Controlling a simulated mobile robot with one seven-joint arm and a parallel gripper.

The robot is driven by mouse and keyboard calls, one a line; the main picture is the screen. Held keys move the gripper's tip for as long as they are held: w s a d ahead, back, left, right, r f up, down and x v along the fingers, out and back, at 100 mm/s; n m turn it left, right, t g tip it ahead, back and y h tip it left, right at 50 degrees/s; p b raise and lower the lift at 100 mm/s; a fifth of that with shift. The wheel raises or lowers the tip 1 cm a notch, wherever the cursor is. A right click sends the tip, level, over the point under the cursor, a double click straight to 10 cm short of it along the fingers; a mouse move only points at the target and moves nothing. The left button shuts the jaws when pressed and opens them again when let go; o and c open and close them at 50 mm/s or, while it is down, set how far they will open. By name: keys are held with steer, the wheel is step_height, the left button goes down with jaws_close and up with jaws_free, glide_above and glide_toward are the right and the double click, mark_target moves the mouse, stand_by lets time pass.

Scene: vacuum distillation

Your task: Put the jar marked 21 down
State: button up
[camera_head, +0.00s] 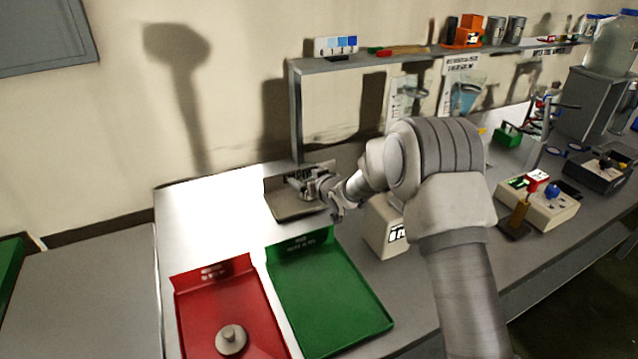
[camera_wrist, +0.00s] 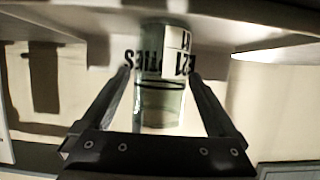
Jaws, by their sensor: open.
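In the wrist view a clear jar (camera_wrist: 160,105) with a pale greenish tint and dark line markings stands between the two fingers of my gripper (camera_wrist: 160,76). Its white label is partly readable, with "21" on it. The fingers are spread on either side of the jar; contact is hard to tell. In the head view my gripper (camera_head: 312,186) is low over the grey tray (camera_head: 290,213) at the back of the bench. The jar is too small and covered there to make out clearly. Dark lettering, partly hidden by the jar, shows behind it in the wrist view.
A red tray (camera_head: 190,310) holding a grey round weight-like piece (camera_head: 231,339) and an empty green tray (camera_head: 330,295) lie in front. A shelf (camera_head: 400,59) runs above the back of the bench. A cream box (camera_head: 382,232) stands right of the grey tray.

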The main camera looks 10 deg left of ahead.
steer(key=v, duration=0.9)
steer(key=s+d+r+m+h, duration=0.1)
steer(key=s+d+r+h, duration=0.1)
steer(key=s+d+r, duration=0.3)
steer(key=s+d+r+m+g+h, duration=0.1)
steer(key=s+d+r+m+h, duration=0.1)
steer(key=d+r, duration=0.45)
steer(key=s+d+r+m+h, duration=0.1)
steer(key=s+d+r+h, duration=0.2)
steer(key=d, duration=0.5)
steer(key=s+d+m+g, duration=0.1)
steer(key=s+d, duration=0.3)
steer(key=s, duration=0.9)
steer(key=s+d+r+m+g+h, duration=0.1)
steer(key=s+d+m+g, duration=0.1)
steer(key=s, duration=1.2)
steer(key=d+g, duration=0.1)
steer(key=d, duration=0.1)
steer(key=shift+d, duration=0.4)
steer(key=shift+s+r, duration=0.1)
step_height(320, 180, up, 5)
steer(key=p, duration=0.5)
